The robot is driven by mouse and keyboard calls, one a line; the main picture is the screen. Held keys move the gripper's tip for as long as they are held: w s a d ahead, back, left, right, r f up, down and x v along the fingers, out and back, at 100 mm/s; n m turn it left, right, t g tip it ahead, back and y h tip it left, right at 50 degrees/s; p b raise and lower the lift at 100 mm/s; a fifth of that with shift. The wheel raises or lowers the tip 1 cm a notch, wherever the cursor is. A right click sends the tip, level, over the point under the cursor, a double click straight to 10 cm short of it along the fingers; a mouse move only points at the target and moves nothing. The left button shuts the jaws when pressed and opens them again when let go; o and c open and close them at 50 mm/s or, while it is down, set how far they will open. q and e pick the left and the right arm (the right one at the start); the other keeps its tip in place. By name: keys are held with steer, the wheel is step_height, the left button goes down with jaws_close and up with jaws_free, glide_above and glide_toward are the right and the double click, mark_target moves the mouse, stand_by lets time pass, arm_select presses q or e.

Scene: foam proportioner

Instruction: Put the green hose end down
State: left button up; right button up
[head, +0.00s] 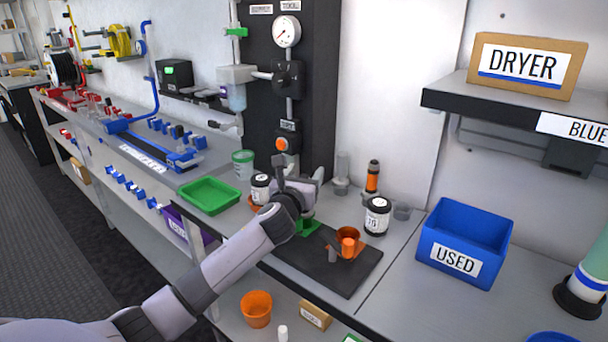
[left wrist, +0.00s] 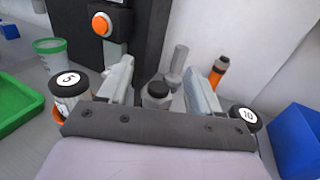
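No hose end can be made out for certain. A small green piece (head: 306,227) shows on the black board (head: 343,279), just below my left gripper (head: 296,185) and partly hidden by it. Another green fitting (head: 236,32) sits high on the black panel. In the left wrist view my left gripper (left wrist: 159,78) has its two fingers apart. A grey bottle-like thing with a dark cap (left wrist: 157,92) shows between them, with gaps on both sides. My right gripper is not in view.
An orange cup (head: 347,240) stands on the board. White bottles (head: 260,189) (head: 377,216) stand left and right of the gripper. A green tray (head: 209,195) lies left, a blue USED bin (head: 464,240) right. The black gauge panel (head: 315,70) rises behind.

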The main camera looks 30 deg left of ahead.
arm_select(q)
steer(key=shift+r, duration=0.3)
steer(key=v, duration=1.2)
